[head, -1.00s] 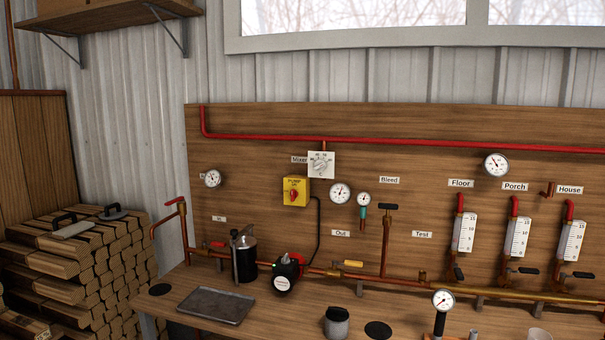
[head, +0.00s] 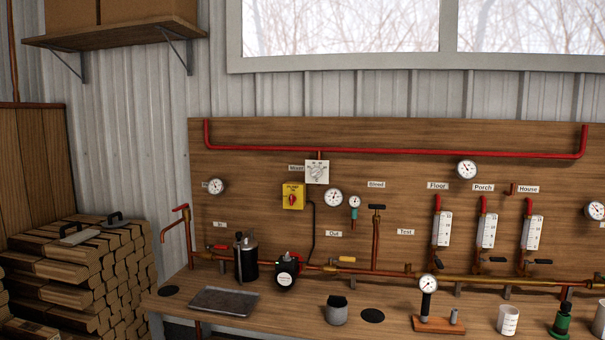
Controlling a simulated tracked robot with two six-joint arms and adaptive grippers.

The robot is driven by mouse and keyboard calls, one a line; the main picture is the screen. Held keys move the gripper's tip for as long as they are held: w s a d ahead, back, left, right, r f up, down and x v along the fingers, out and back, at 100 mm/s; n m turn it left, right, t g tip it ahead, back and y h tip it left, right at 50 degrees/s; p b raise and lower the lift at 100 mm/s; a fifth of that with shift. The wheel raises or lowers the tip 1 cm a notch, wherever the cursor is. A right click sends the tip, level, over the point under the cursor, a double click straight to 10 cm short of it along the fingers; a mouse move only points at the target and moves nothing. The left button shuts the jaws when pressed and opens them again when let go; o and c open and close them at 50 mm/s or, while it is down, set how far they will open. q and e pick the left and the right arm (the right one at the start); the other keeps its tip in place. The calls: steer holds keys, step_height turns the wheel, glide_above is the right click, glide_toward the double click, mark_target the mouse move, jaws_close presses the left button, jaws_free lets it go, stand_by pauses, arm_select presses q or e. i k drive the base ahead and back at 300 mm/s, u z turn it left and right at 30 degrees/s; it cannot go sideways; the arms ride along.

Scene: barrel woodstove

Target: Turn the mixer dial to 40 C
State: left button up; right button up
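The mixer dial (head: 317,172) is a small white square plate with a grey knob and scale marks. It is mounted on the wooden backboard just under the red pipe, beside a label reading "Mixer". The scale numbers and the knob's exact setting are too small to read. Neither of my grippers shows in the head view, and nothing touches the dial.
A yellow switch box (head: 293,196) with a red knob sits below left of the dial. Gauges, a black pump (head: 286,271), copper pipes and flow meters line the board. The bench (head: 260,317) holds a metal tray (head: 223,301), a grey pot (head: 337,311) and a gauge stand (head: 438,325).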

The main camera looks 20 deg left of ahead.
mark_target(316, 172)
steer(key=u, duration=0.55)
steer(key=i, duration=1.25)
steer(key=u, duration=0.85)
steer(key=i, duration=0.5)
steer(key=k, duration=0.85)
steer(key=u, duration=0.2)
steer(key=i, duration=0.9)
steer(key=z, duration=0.1)
